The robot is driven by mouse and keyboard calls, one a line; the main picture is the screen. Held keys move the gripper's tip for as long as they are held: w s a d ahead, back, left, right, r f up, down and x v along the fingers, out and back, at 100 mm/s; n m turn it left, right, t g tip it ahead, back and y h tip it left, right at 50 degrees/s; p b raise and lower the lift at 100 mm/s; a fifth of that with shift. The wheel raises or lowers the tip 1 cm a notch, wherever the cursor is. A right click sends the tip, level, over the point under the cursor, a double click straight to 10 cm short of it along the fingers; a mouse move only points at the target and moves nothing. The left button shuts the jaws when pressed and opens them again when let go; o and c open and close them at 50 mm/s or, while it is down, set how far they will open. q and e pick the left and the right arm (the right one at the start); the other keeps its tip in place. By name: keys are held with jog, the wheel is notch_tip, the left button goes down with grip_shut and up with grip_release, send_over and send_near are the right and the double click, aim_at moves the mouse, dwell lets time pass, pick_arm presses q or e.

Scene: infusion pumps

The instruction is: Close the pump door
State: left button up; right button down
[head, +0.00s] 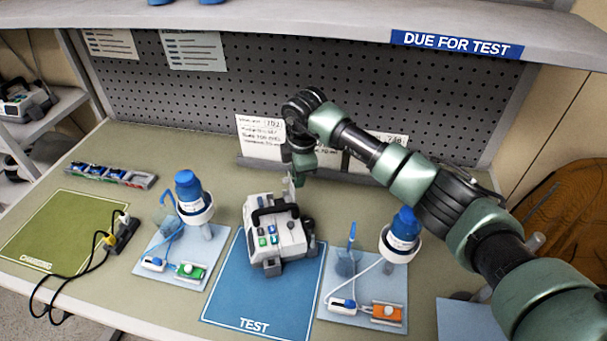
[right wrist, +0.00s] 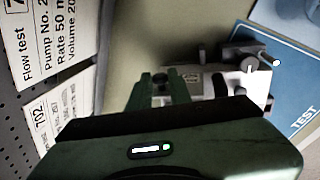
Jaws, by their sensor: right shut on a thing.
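The infusion pump (head: 283,240), white and grey with a dark handle and green and blue keys, stands on the blue TEST mat (head: 232,302). A thin light grey panel that looks like its door (head: 290,189) sticks up at the pump's far side. My right gripper (head: 297,178) reaches down from above and behind the pump and is shut on this panel. In the right wrist view, the gripper's green fingers (right wrist: 160,88) are at the pump's grey body (right wrist: 210,82); the grip itself is partly hidden. My left gripper is not in view.
Light blue trays with blue-capped bottles and small devices stand left (head: 162,245) and right (head: 375,312) of the TEST mat. A power strip (head: 122,235) with cables lies by the green CHARGING mat (head: 45,228). Cards (head: 262,135) and a pegboard (head: 290,75) stand behind.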

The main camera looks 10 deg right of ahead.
jog(key=shift+a+r+h+b, duration=0.1)
jog(key=shift+a+h+b, duration=0.85)
jog(key=shift+h+b, duration=0.35)
jog(key=c, duration=1.3)
grip_release()
jog(key=shift+s+r, duration=0.1)
jog(key=shift+a+r, duration=0.1)
jog(key=shift+r, duration=0.25)
jog(key=b+v, duration=0.2)
jog(key=v, duration=0.5)
